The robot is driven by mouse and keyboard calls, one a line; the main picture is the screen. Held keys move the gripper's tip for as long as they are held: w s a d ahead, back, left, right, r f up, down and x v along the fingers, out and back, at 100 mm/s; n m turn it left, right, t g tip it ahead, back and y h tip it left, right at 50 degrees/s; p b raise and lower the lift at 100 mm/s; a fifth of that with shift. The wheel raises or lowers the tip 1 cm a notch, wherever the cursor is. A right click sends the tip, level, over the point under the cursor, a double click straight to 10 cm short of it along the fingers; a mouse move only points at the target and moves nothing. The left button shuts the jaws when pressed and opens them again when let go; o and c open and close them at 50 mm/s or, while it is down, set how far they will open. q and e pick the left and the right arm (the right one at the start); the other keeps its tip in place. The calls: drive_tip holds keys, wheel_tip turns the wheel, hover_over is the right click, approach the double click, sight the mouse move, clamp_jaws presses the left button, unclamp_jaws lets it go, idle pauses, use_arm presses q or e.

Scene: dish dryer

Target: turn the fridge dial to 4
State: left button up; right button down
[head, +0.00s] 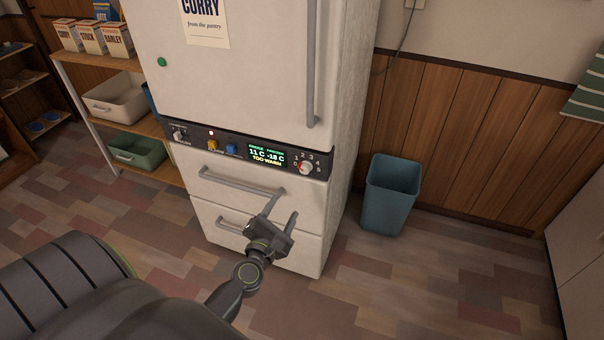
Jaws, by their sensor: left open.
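The fridge (250,85) is a cream upright unit with a dark control strip (240,147) across its middle. The fridge dial (306,168) is a small round knob at the strip's right end, with numbers around it. Its exact setting is too small to tell. The display (267,155) beside it reads 11 C, -18 C and "TOO WARM". My left gripper (282,208) is open and empty in front of the lower drawers, below and left of the dial and apart from it. My right gripper is not in view.
Drawer handles (242,184) stick out below the strip, and a long door handle (311,70) hangs above the dial. A blue bin (390,193) stands right of the fridge. Shelves with boxes and tubs (118,98) stand at left. The floor in front right is clear.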

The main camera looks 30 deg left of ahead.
sight(304, 171)
use_arm(q)
drive_tip(key=x, duration=1.4)
drive_tip(key=shift+w, duration=0.3)
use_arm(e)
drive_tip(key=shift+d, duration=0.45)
use_arm(q)
drive_tip(key=c, duration=1)
drive_tip(key=shift+o, duration=0.2)
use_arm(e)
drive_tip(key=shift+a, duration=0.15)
